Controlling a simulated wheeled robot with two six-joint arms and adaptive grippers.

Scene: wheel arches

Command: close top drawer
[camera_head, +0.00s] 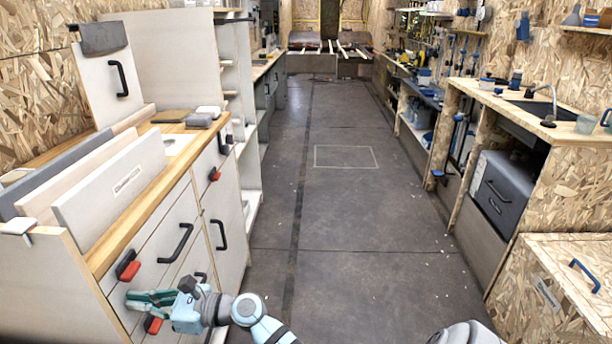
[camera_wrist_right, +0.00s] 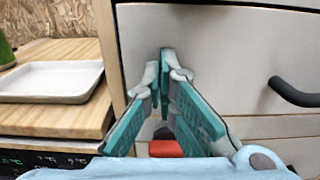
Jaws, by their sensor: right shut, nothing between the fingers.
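The white-fronted drawer unit stands at the left in the head view. Its upper drawer front (camera_head: 152,248) has a black handle (camera_head: 175,243) and a red latch (camera_head: 127,270). My right gripper (camera_head: 150,299) is shut and empty, low in front of the drawers at the near end. In the right wrist view, the teal fingers (camera_wrist_right: 165,75) point at a white drawer front (camera_wrist_right: 225,50), close to its left end. I cannot tell whether they touch it. A black handle (camera_wrist_right: 296,93) is to their right and a red latch (camera_wrist_right: 166,148) below. How far the drawer stands out is unclear. My left gripper is not in view.
The wooden worktop (camera_head: 172,160) above the drawers carries upright boards (camera_head: 112,190). A white tray (camera_wrist_right: 50,82) on wood is left of the fingers in the wrist view. The floor aisle (camera_head: 345,210) is clear. A wooden cabinet (camera_head: 560,290) stands at the near right.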

